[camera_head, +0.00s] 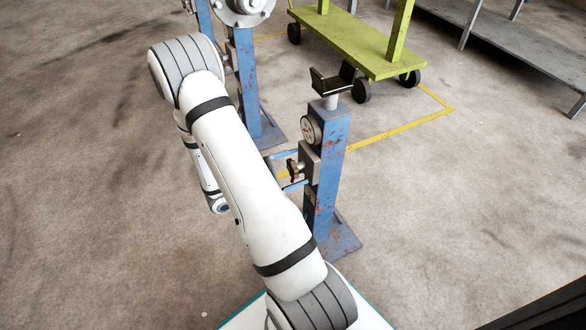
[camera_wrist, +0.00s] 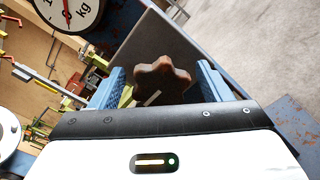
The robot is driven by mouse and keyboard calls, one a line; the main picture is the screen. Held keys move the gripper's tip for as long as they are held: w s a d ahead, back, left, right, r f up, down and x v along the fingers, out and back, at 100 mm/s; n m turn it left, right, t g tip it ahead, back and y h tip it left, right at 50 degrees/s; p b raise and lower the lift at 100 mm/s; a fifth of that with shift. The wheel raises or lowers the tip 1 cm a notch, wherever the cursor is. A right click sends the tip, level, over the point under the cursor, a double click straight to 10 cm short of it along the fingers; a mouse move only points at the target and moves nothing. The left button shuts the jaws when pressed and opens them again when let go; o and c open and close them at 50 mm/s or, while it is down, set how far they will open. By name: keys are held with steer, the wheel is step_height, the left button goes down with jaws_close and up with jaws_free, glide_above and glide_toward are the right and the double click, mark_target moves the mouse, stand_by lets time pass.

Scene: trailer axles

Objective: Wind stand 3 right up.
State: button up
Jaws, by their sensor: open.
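A blue, rust-spotted stand (camera_head: 327,165) is at the middle of the head view; I cannot read a number on it. A dark V-shaped saddle (camera_head: 333,82) tops a short post at its upper end. A brown lobed knob (camera_head: 294,170) sits on a grey plate on its left side. The knob (camera_wrist: 162,82) fills the middle of the wrist view. My gripper (camera_wrist: 163,74) is open, with one blue finger on each side of the knob and small gaps showing. In the head view my arm hides most of the gripper.
A round dial (camera_head: 311,130) is above the knob; in the wrist view its face (camera_wrist: 70,12) reads kg. Another blue stand (camera_head: 244,85) is behind, left. A green wheeled cart (camera_head: 355,42) stands behind, near a yellow floor line. Open floor lies right.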

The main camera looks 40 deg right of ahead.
steer(key=shift+c, duration=0.4)
steer(key=c, duration=0.9)
steer(key=shift+n+p, duration=0.3)
steer(key=shift+p, duration=0.1)
